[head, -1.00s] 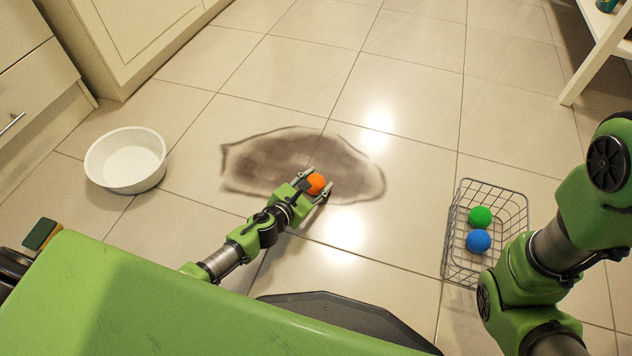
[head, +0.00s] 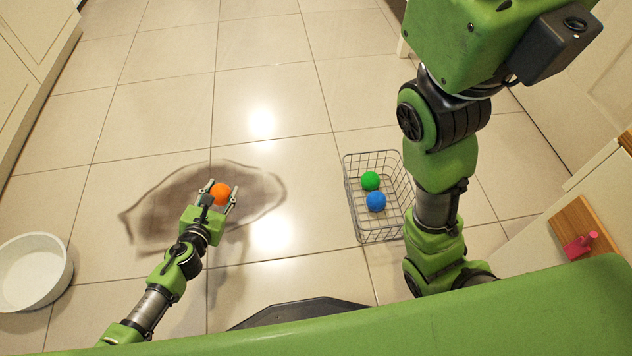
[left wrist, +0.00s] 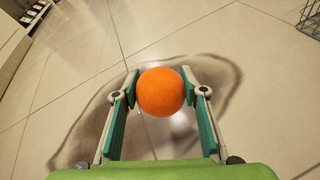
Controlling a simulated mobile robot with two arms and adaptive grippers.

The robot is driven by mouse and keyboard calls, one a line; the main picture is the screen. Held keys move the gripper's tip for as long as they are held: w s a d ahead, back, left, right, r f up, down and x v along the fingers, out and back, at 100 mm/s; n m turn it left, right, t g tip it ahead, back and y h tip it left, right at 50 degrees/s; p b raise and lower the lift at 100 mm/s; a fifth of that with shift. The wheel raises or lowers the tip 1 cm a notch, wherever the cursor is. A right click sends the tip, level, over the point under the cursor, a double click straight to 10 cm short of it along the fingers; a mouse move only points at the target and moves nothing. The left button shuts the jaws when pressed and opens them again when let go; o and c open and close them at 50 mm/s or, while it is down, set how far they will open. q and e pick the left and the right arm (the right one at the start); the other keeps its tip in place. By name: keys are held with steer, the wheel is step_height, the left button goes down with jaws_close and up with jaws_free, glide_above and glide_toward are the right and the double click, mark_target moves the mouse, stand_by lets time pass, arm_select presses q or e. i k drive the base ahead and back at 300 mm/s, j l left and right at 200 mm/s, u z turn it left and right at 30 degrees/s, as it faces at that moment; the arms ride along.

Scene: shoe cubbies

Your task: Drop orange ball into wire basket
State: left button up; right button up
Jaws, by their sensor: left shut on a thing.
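The orange ball (head: 221,194) is held between the fingers of my left gripper (head: 223,187), above the tile floor and left of the wire basket (head: 358,237). The left wrist view shows the ball (left wrist: 160,92) between the two green finger pads. The basket stands upright on the floor with a green ball (head: 370,180) and a blue ball (head: 376,202) inside. A corner of the basket (left wrist: 312,18) shows at the top right of the left wrist view. My right arm rises just right of the basket; its gripper is out of frame.
A dark patch (head: 160,205) lies on the floor beneath the ball. A white basin (head: 35,272) stands at the left edge. A wooden board (head: 578,228) with a pink-red item (head: 580,245) is at the right. The floor between ball and basket is clear.

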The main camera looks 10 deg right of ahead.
mark_target(357, 199)
steer(key=z, duration=0.85)
